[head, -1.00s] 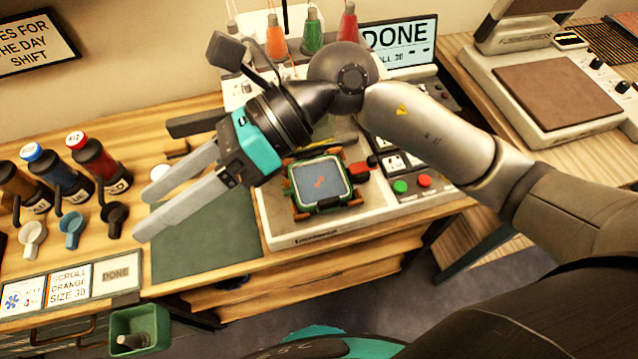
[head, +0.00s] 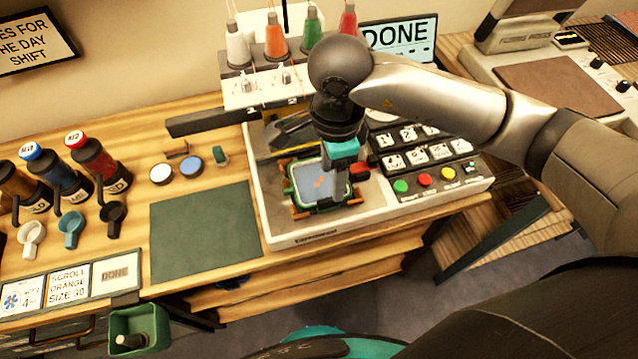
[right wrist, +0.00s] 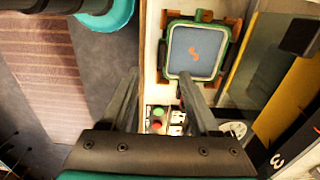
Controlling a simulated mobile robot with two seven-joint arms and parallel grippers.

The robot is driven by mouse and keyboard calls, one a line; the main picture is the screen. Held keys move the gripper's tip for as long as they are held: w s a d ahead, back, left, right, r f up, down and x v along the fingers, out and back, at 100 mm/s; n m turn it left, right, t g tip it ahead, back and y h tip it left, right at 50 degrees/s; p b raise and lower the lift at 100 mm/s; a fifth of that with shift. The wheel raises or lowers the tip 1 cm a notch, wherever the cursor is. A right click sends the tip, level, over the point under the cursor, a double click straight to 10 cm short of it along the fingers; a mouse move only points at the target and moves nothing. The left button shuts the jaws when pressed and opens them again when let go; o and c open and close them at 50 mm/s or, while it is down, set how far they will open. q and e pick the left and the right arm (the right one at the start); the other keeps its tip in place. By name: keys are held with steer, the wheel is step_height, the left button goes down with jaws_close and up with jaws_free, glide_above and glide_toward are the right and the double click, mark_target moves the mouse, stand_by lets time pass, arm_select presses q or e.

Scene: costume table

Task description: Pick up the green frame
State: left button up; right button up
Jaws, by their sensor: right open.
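The green frame (head: 294,186), a rounded square with blue-grey cloth and a small orange mark, sits in the brown holder on the embroidery machine. It also shows in the right wrist view (right wrist: 167,50), at the top right of centre. My right gripper (head: 339,192) points down over the frame's right side and hides part of it. In the right wrist view its two fingers (right wrist: 158,78) are apart with nothing between them; one fingertip lies close to the frame's lower edge. I cannot tell whether it touches. My left gripper is not in view.
The machine (head: 300,238) carries thread cones and buttons; its screen (head: 398,38) reads DONE. A dark green mat (head: 205,232) lies bare to the left. Cloth discs, bottles and cups stand farther left. A green bin (head: 140,328) hangs at the table's front.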

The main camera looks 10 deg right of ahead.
mark_target(331, 198)
step_height(331, 198, down, 4)
steer(key=shift+f, duration=0.1)
steer(key=f, duration=0.5)
steer(key=shift+w, duration=0.3)
steer(key=shift+d, duration=0.1)
jaws_close()
